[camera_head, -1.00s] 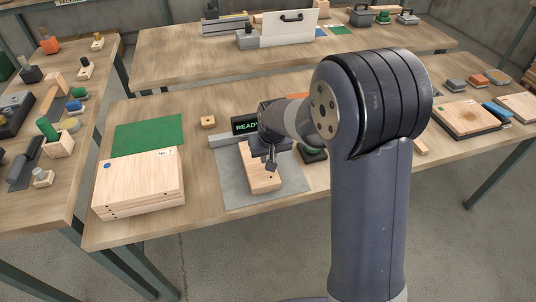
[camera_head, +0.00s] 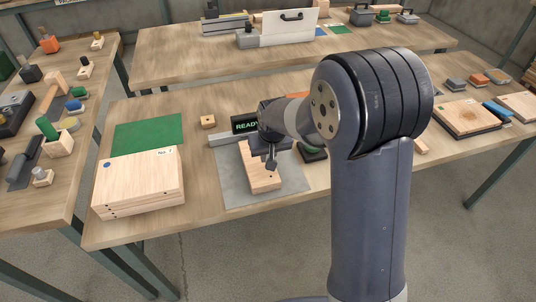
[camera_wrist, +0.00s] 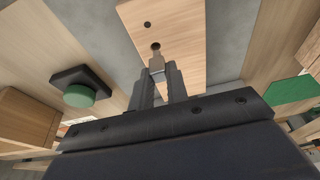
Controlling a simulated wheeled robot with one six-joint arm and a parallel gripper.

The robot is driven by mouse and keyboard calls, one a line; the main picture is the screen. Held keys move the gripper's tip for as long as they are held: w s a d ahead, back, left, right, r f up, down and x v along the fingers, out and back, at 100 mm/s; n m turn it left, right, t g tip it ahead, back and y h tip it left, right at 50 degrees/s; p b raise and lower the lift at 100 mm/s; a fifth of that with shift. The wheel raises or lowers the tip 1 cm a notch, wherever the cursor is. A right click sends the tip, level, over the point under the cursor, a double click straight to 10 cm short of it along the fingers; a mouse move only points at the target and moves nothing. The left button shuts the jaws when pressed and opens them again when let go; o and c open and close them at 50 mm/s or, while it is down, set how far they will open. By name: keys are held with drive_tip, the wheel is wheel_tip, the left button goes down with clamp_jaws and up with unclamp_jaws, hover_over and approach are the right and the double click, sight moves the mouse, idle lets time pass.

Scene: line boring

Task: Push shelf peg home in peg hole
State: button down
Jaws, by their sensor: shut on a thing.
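A light wooden board (camera_head: 262,182) lies on the grey mat; it also shows in the wrist view (camera_wrist: 183,32). Two dark holes show in its face, one farther along the board (camera_wrist: 147,24) and one peg hole (camera_wrist: 156,46) just beyond my fingertips. My gripper (camera_head: 271,163) is over the board, and in the wrist view (camera_wrist: 160,80) it is shut on a small greyish shelf peg (camera_wrist: 157,65). The peg's end appears right at the nearer hole. I cannot tell whether it is inside the hole or how deep. In the head view the peg is too small to make out.
A grey mat (camera_head: 232,188) surrounds the board. Behind it stands a dark display (camera_head: 245,125) reading READY. A black-based green button (camera_wrist: 79,95) is beside the board. Stacked panels (camera_head: 140,183) and a green mat (camera_head: 148,138) lie left; a small wooden block (camera_head: 208,122) sits behind.

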drive_tip(key=shift+f+b, duration=1.1)
drive_tip(key=shift+f, duration=0.3)
drive_tip(key=c, duration=1.3)
unclamp_jaws()
drive_tip(key=p+v, duration=0.5)
drive_tip(key=v, duration=0.3)
drive_tip(key=shift+b+x, duration=2.5)
drive_tip(key=shift+x, duration=1.5)
